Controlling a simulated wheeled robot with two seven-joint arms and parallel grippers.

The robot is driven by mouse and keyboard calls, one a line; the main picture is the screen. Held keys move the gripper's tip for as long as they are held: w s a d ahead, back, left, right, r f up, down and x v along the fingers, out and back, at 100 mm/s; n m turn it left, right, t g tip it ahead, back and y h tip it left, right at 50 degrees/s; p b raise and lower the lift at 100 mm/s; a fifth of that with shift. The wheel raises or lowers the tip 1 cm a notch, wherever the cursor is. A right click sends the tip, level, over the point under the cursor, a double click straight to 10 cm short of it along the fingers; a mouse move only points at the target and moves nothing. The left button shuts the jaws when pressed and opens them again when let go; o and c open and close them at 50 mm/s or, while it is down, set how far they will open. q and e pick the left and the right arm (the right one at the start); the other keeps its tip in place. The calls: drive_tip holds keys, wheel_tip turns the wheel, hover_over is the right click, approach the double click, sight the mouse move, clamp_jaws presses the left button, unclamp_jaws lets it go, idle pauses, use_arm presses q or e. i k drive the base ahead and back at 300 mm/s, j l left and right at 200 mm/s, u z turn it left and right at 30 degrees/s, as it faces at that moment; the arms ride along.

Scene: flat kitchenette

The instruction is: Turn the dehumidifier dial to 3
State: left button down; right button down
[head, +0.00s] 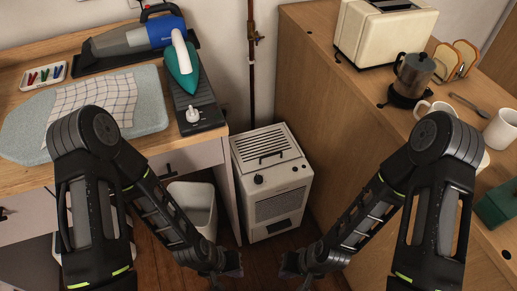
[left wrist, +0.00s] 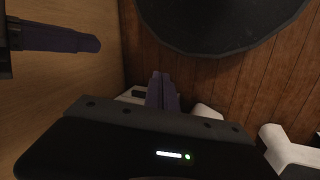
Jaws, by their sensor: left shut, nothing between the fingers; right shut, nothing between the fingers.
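The dehumidifier (head: 273,205) is a cream-white box on the floor between the two counters, with a slatted top and a dark carry handle. Its dial (head: 258,179) is a small black knob at the upper left of the front; its setting is too small to read. My left gripper (head: 233,264) is shut and empty, low in front of the dehumidifier and apart from the dial. Its closed fingers show in the left wrist view (left wrist: 163,92). My right gripper (head: 289,266) is shut and empty, to the right of the left one, also apart from the dial.
A white bin (head: 194,205) stands left of the dehumidifier. The left counter holds an iron (head: 181,62), a folded checked cloth (head: 95,98) and a handheld vacuum (head: 135,38). The right counter holds a toaster (head: 384,30), a coffee pot (head: 413,74) and mugs.

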sight(257, 179)
drive_tip(key=i+z, duration=0.1)
drive_tip(key=z, duration=0.25)
drive_tip(key=i+z, duration=0.15)
drive_tip(key=z, duration=0.25)
drive_tip(key=i+z, duration=0.1)
drive_tip(key=z, duration=0.25)
